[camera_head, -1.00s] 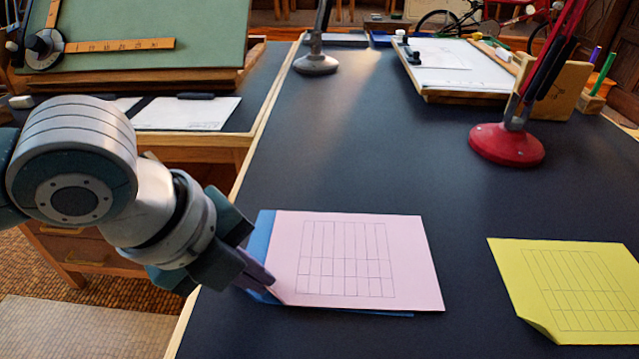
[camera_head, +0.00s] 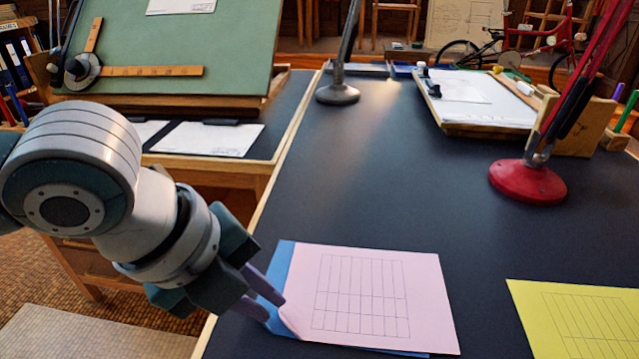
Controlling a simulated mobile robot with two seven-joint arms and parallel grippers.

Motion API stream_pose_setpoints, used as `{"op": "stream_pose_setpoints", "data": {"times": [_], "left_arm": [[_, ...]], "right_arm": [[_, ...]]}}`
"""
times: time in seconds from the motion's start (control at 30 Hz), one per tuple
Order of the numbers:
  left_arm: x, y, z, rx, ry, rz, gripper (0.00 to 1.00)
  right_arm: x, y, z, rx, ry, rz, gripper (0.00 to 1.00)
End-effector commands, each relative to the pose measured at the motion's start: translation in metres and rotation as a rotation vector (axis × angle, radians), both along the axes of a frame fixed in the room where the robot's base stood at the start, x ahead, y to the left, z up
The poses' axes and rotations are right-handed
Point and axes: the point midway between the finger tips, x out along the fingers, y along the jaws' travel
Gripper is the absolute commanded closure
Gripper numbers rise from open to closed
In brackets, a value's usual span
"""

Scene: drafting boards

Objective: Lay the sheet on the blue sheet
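The pink sheet (camera_head: 365,295) has a printed grid and lies on the blue sheet (camera_head: 280,262). It covers most of the blue sheet, which shows as a strip along the left side and a thin sliver under the near edge. The pink sheet's near left corner is slightly curled. My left gripper (camera_head: 275,309) is at that corner with its two fingers apart, nothing visibly held between them. A yellow sheet (camera_head: 585,318) with a grid lies apart to the right, cut off by the frame. My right gripper is not in view.
A red lamp base (camera_head: 527,181) stands at the right, beyond the sheets. A grey lamp base (camera_head: 338,94) stands farther back. A board with white paper (camera_head: 485,100) lies at the back right. The middle of the dark table (camera_head: 370,190) is clear.

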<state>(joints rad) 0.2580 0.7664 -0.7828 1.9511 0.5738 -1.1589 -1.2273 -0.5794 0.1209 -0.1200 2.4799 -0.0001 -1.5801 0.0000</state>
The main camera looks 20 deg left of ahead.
Motion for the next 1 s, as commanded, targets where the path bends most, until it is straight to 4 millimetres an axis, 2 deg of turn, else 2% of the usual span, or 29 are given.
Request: {"op": "stream_pose_setpoints", "data": {"times": [0.03,0.1,0.3,0.47,0.57,0.67,0.7,0.77,0.9,1.0], "left_arm": [[-0.005,0.003,0.017,0.001,-0.001,-0.001,0.86],[-0.011,0.006,0.032,0.002,0.0,-0.002,0.86],[-0.025,0.014,0.066,0.002,0.0,0.0,0.86],[-0.031,0.015,0.079,-0.007,0.003,0.007,0.86],[-0.038,0.001,0.08,-0.066,0.015,0.081,0.86],[-0.047,-0.025,0.079,-0.201,0.048,0.296,0.86],[-0.052,-0.032,0.079,-0.265,0.069,0.425,0.86],[-0.059,-0.036,0.078,-0.355,0.107,0.654,0.86],[-0.087,-0.017,0.068,-0.488,0.198,1.214,0.86],[-0.111,0.003,0.058,-0.515,0.236,1.54,0.86]], "right_arm": [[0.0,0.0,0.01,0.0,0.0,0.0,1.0],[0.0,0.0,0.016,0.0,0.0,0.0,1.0],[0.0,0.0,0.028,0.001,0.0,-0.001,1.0],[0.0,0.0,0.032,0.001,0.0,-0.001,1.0],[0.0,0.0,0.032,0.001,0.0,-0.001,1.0],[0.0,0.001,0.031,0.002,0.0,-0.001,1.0],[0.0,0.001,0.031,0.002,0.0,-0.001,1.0],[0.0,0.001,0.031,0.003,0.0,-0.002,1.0],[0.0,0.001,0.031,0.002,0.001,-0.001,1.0],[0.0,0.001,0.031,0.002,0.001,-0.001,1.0]]}}
